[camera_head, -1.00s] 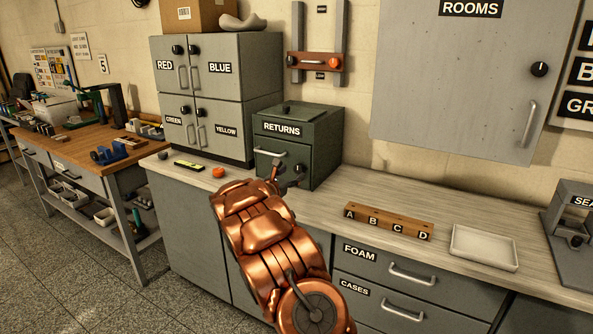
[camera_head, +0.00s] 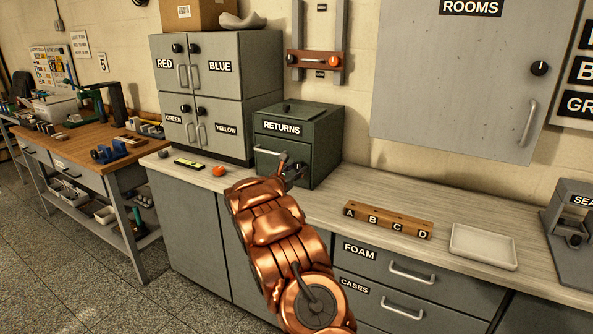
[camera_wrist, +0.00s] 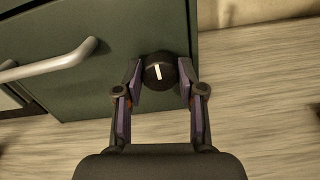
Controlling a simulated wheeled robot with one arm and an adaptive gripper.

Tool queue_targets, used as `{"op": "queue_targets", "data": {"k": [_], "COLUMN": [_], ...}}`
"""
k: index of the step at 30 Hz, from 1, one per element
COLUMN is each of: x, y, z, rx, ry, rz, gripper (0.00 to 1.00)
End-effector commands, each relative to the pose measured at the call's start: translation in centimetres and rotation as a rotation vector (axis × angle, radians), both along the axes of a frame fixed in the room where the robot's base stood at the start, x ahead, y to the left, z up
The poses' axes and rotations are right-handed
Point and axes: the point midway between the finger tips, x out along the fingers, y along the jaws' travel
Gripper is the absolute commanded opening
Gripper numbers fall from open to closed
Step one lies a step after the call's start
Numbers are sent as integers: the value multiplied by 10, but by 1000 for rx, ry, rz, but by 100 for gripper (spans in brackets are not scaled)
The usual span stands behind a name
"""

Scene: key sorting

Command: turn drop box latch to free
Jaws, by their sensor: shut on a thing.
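The drop box (camera_head: 316,134) is a dark green box labelled RETURNS, standing on the counter. Its latch is a round black knob (camera_wrist: 160,71) with a white mark, low on the front beside the light bar handle (camera_wrist: 45,63). In the wrist view my gripper (camera_wrist: 161,84) has one finger on each side of the knob and is shut on it. The white mark points nearly upright, slightly tilted. In the head view my gripper (camera_head: 291,171) is at the lower right of the box front, and my arm and gripper largely hide the knob.
The grey locker (camera_head: 221,76) stands left of the box. A lettered wooden block (camera_head: 389,221) and a white tray (camera_head: 483,246) sit to the right.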

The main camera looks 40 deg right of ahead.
Motion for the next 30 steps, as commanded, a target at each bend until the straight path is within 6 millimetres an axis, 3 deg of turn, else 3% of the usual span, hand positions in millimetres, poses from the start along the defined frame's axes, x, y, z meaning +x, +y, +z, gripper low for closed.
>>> {"op": "queue_targets", "data": {"k": [8, 20, 30], "x": [0, -1, -2], "y": [0, -1, -1], "z": [0, -3, -9], "rx": [0, 20, 97], "ry": [0, -81, -328], "rz": [0, -1, 0], "gripper": [4, 4, 4]}}
